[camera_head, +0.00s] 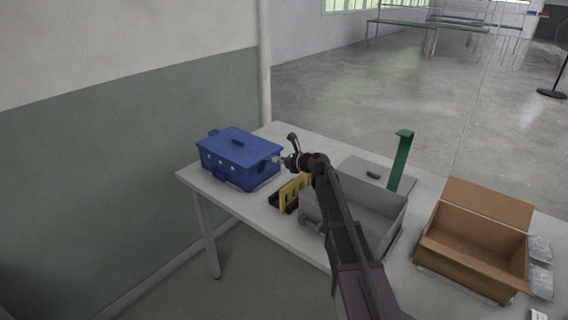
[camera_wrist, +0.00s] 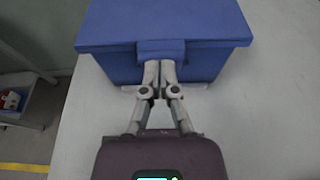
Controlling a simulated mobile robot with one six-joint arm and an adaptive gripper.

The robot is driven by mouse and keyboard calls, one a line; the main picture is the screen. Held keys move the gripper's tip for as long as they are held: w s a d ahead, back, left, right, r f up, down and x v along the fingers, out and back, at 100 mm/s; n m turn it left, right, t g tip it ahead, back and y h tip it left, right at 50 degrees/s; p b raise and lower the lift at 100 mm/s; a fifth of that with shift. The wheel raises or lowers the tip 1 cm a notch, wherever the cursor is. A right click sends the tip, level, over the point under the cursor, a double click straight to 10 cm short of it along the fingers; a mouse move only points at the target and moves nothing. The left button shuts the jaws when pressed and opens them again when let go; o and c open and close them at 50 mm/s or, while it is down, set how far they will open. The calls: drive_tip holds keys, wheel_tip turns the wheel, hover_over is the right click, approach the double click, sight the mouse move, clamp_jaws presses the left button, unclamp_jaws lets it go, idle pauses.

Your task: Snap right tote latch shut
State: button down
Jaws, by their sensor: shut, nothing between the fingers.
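A blue tote (camera_head: 236,163) with its lid on stands at the left end of the table. Its right latch (camera_head: 273,160) is on the side facing my arm. The latch also shows as a blue flap (camera_wrist: 161,49) under the lid edge in the wrist view. My gripper (camera_head: 278,160) is shut and empty, with its fingertips (camera_wrist: 159,64) at the lower edge of the latch. They look to be against it, but I cannot tell the contact for sure. Another latch-like part (camera_head: 213,133) sticks out at the tote's left side.
A yellow and black holder (camera_head: 290,192) stands right of the tote. A grey open tote (camera_head: 364,212) is behind my arm, with a green upright piece (camera_head: 401,160) near it. An open cardboard box (camera_head: 470,245) is at the right. The table (camera_head: 270,215) is bare in front of the blue tote.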

drive_tip(key=shift+w+a, duration=0.1)
drive_tip(key=shift+a, duration=0.05)
drive_tip(key=shift+w+a+r+p, duration=0.5)
drive_tip(key=shift+w+a+p, duration=0.1)
drive_tip(key=shift+a, duration=0.15)
drive_tip(key=shift+s+d+r, duration=0.1)
drive_tip(key=s+d+r+p, duration=0.7)
drive_tip(key=d, duration=0.2)
drive_tip(key=shift+r+p, duration=0.3)
drive_tip(key=shift+p, duration=0.05)
idle(0.4)
drive_tip(key=shift+s, duration=0.15)
